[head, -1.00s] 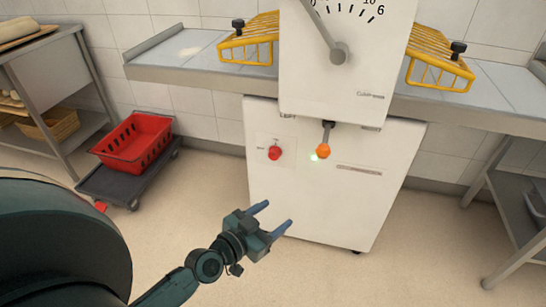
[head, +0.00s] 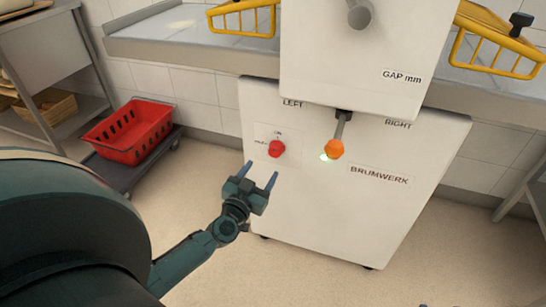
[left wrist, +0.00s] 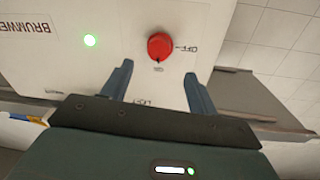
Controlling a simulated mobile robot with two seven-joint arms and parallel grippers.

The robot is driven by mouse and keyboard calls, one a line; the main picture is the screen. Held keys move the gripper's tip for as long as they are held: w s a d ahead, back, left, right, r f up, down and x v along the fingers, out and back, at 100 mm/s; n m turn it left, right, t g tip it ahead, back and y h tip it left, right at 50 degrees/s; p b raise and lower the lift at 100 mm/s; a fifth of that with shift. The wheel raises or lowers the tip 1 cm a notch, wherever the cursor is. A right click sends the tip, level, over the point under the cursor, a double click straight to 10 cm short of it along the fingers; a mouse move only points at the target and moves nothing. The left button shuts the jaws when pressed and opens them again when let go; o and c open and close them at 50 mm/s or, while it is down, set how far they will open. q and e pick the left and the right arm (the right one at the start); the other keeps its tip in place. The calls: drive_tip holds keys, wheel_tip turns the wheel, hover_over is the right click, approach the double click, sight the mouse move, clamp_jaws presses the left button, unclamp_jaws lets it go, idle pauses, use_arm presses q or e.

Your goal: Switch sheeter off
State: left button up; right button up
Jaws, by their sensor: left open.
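The sheeter (head: 330,200) is a white cabinet marked BRUMWERK. Its red rotary switch (head: 276,149) sits on a small plate at the left of the front, with an ON mark above it. My left gripper (head: 260,172) is open and empty, just below and in front of the red switch. In the left wrist view the red switch (left wrist: 160,46) lies beyond and between the open fingers, apart from them, with ON and OFF marks near it. My right gripper is not in view.
A red crate (head: 130,130) stands on a dark dolly at the left, near a grey shelf rack (head: 60,75). Yellow wire guards (head: 245,20) sit over the sheeter's side tables. The floor in front of the sheeter is clear.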

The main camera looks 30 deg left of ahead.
sight(273, 153)
use_arm(q)
drive_tip(key=w, duration=0.2)
drive_tip(key=w+b, duration=0.1)
drive_tip(key=w, duration=0.2)
drive_tip(key=w+a+b, duration=0.1)
drive_tip(key=w, duration=0.1)
drive_tip(key=shift+w+f, duration=0.1)
drive_tip(key=shift+w, duration=0.2)
drive_tip(key=shift+w+a, duration=0.15)
drive_tip(key=shift+w, duration=0.3)
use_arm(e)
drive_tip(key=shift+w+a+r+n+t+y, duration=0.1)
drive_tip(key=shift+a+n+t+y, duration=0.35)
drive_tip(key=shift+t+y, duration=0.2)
use_arm(q)
drive_tip(key=c, duration=1)
